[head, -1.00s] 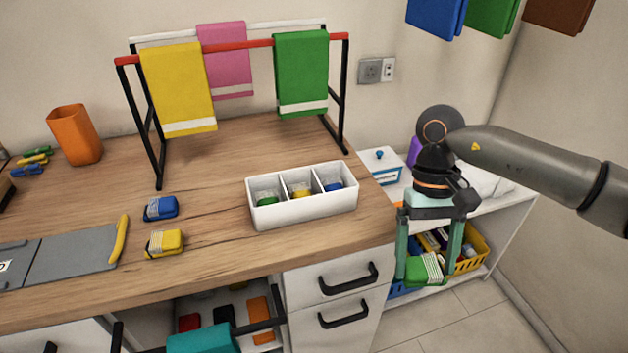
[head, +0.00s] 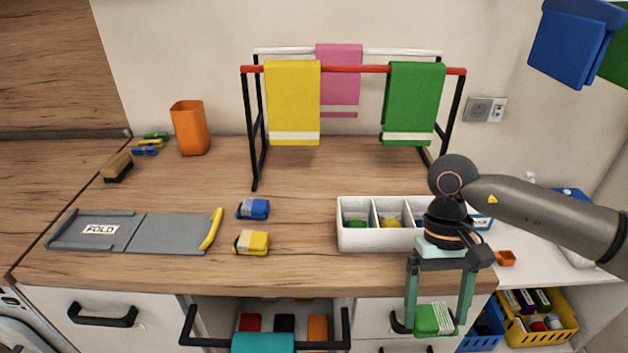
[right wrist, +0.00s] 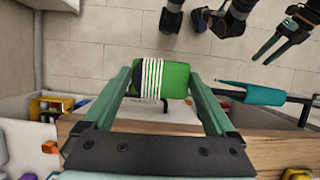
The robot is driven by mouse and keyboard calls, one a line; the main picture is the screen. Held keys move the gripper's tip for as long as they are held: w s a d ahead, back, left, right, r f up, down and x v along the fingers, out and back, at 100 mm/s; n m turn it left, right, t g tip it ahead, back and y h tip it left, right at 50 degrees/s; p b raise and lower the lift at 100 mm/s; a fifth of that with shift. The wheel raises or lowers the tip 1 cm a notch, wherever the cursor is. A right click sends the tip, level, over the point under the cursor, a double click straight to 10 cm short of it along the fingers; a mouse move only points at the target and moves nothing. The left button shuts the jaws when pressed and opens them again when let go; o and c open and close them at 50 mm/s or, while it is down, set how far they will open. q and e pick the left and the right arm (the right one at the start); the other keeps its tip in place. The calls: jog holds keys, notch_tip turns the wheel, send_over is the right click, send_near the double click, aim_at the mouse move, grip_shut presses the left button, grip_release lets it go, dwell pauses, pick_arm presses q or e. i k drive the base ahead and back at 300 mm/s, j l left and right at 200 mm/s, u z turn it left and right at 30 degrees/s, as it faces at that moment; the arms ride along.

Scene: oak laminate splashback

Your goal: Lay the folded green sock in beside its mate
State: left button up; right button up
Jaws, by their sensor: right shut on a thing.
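My right gripper (head: 436,308) is shut on the folded green sock (head: 433,321), which has a white striped band. It holds the sock in front of the counter's front edge, below the right end of the white box. The sock also shows between the fingers in the right wrist view (right wrist: 165,80). The white box (head: 362,241) has three compartments: a green sock (head: 355,224) in the left one, a yellow one (head: 390,222) in the middle, and a blue one at right, mostly hidden by my arm. My left gripper (right wrist: 259,62) shows in the right wrist view, fingers apart and empty.
A blue folded sock (head: 253,209) and a yellow one (head: 251,243) lie left of the box, beside the grey folding board (head: 165,235). A drying rack (head: 253,150) stands behind. An open drawer below has a teal cloth (head: 263,342) at its handle.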

aim_at(253, 209)
jog(key=l+u, duration=0.1)
jog(key=u, duration=0.6)
jog(key=l+u, duration=0.1)
jog(key=u, duration=0.3)
jog(key=k+l, duration=0.4)
jog(key=l, duration=0.15)
jog(key=k+l, duration=0.35)
jog(key=l, duration=0.15)
jog(key=i, duration=0.5)
